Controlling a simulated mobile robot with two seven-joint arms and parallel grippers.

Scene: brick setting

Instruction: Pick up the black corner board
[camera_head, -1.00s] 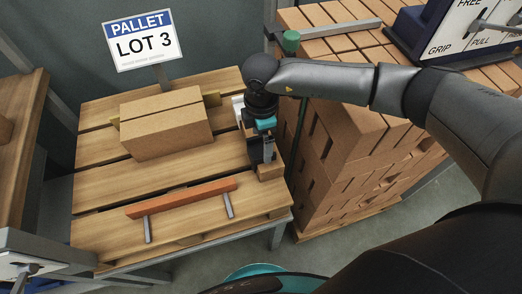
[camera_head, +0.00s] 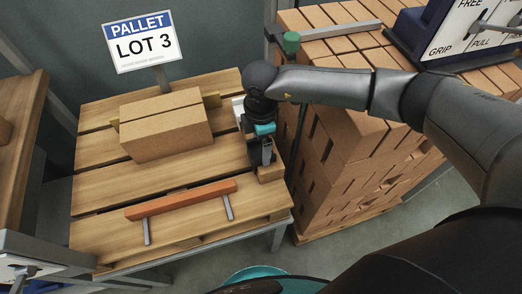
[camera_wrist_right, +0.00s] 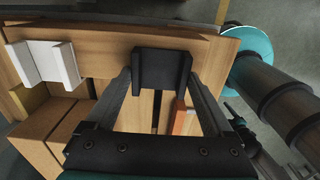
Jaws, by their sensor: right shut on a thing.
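The black corner board (camera_wrist_right: 163,70) is between the two fingers of my right gripper in the right wrist view, at the pallet's edge. My right gripper (camera_head: 264,152) is shut on it at the right side of the wooden pallet (camera_head: 100,196) in the head view. There the gripper mostly hides the board, and I cannot tell whether it is clear of the wood. A white corner board (camera_wrist_right: 48,63) stands beside it; it also shows behind the gripper in the head view (camera_head: 239,111). My left gripper is not in view.
Cardboard boxes (camera_head: 168,136) sit on the pallet, with yellowish corner pieces behind. An orange bar (camera_head: 182,200) with two grey legs lies near the front. A PALLET LOT 3 sign (camera_head: 142,42) stands behind. A brick stack (camera_head: 340,150) stands close on the right.

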